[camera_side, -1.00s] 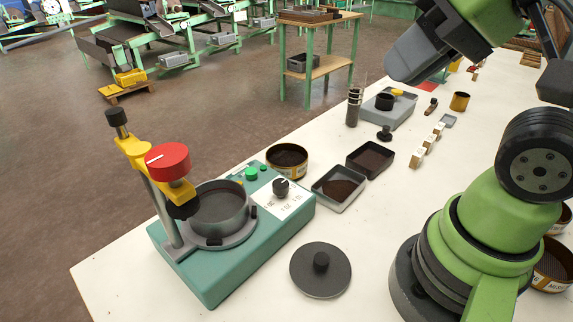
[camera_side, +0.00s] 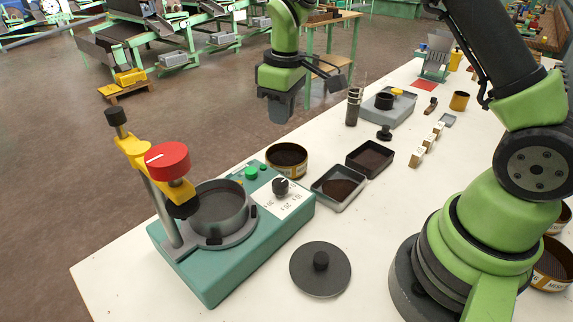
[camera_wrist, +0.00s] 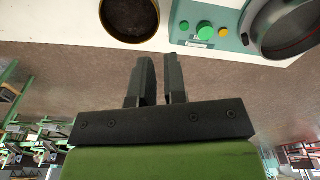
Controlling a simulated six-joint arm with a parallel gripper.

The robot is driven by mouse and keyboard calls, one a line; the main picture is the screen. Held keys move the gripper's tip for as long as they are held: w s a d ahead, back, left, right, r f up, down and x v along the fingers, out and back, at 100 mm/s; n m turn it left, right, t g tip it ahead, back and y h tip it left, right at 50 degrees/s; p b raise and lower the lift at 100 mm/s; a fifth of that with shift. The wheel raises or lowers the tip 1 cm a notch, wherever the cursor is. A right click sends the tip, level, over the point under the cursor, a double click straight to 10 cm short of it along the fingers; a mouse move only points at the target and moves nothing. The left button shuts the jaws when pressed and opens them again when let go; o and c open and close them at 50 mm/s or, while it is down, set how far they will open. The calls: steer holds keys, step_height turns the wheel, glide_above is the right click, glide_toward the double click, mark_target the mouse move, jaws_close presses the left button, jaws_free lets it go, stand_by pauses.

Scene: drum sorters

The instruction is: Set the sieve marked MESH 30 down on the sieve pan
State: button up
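A brass-rimmed round sieve (camera_side: 287,172) with dark contents stands behind the green shaker; it also shows at the top of the wrist view (camera_wrist: 120,38). No marking can be read on it. Other labelled sieves (camera_side: 549,284) stand at the right edge, partly behind my arm; their mesh numbers cannot be read. A grey round pan (camera_side: 222,226) sits in the shaker's ring under the red-knobbed clamp; I cannot tell whether it is the sieve pan. My gripper (camera_wrist: 160,58) is open and empty, raised beyond the brass-rimmed sieve in the side view (camera_side: 278,108).
The green shaker (camera_side: 215,285) has a clamp post (camera_side: 165,212) rising over the pan. A dark lid (camera_side: 320,280) lies in front. Two trays (camera_side: 338,203) (camera_side: 372,175) and small labelled blocks (camera_side: 417,158) stand behind. White table is clear between lid and trays.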

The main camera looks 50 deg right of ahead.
steer(key=n, duration=0.1)
glide_above(280, 167)
steer(key=shift+g, duration=0.4)
steer(key=f, duration=0.8)
steer(key=shift+w+d+f, duration=0.1)
steer(key=shift+d+f, duration=0.15)
steer(key=shift+f, duration=0.05)
steer(key=shift+a+f, duration=0.1)
steer(key=shift+f, duration=2.9)
jaws_close()
steer(key=shift+r, duration=0.15)
steer(key=shift+r, duration=4.5)
steer(key=s+a+r+n, duration=0.4)
steer(key=a+n, duration=0.2)
steer(key=a, duration=0.3)
steer(key=s+a+r+n, duration=0.4)
steer(key=a+r+n, duration=0.1)
steer(key=a, duration=0.5)
steer(key=shift+a+n, duration=0.2)
steer(key=shift+n, duration=0.6)
